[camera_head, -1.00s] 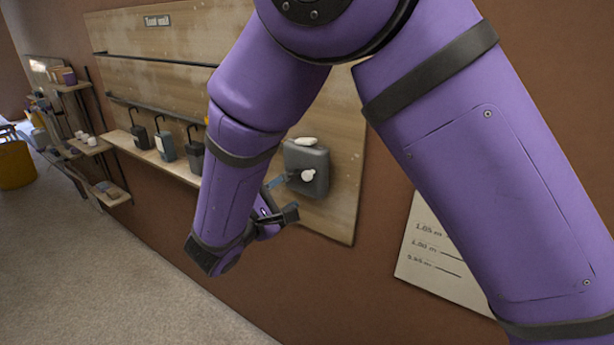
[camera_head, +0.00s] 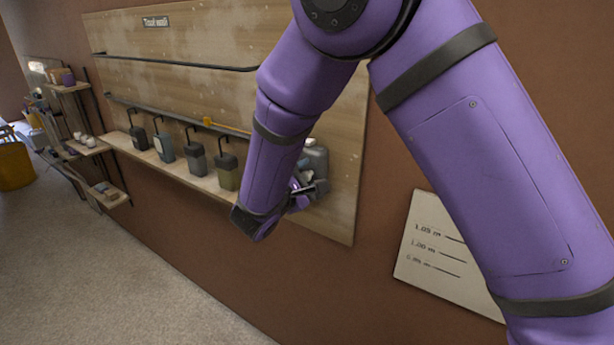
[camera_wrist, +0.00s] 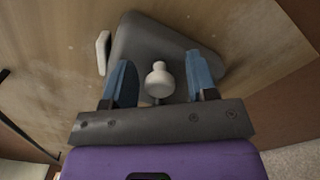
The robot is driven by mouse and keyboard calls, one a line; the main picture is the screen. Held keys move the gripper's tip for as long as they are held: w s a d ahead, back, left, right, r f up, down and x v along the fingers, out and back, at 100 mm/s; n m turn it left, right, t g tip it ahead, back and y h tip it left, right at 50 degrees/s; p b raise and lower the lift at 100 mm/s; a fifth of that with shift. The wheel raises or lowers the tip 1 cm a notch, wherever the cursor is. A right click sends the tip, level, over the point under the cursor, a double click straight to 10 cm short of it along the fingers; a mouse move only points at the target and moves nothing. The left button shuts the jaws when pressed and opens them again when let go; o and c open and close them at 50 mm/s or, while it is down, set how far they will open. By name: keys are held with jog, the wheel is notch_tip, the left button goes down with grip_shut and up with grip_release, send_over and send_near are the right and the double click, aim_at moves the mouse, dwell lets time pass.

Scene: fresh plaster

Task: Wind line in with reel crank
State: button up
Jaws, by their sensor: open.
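The reel is a grey box (camera_wrist: 158,42) fixed to the wooden wall board; in the head view its grey body (camera_head: 318,158) is partly hidden behind my arm. A white knob (camera_wrist: 159,80), which looks like the crank's handle, stands out from the reel. My gripper (camera_wrist: 163,82) is open, with one blue finger on each side of the knob. I cannot tell whether either finger touches it. A pale lever-like piece (camera_wrist: 103,52) sits at the reel's left edge in the wrist view.
Several dark hooked containers, one of them grey-green (camera_head: 227,172), stand on a ledge left of my arm. A yellow piece (camera_head: 207,121) sits on a rail above them. A paper sheet with markings (camera_head: 446,256) hangs at right. The floor (camera_head: 120,265) at left is clear.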

jog(key=c, duration=0.9)
jog(key=shift+c, duration=0.2)
jog(key=n, duration=0.2)
jog(key=r+n, duration=0.1)
jog(key=shift+w+a+r, duration=0.1)
jog(key=shift+w+a, duration=0.15)
jog(key=shift+a, duration=0.15)
jog(key=w+a+n, duration=0.2)
jog(key=a+n, duration=0.1)
jog(key=n, duration=0.8)
jog(key=w+a+f+n, duration=0.1)
jog(key=w+a+n, duration=0.1)
jog(key=n, duration=0.8)
jog(key=shift+w+a+n, duration=0.35)
jog(key=shift+a+n, duration=0.05)
jog(key=shift+a, duration=0.1)
jog(key=shift+f, duration=0.15)
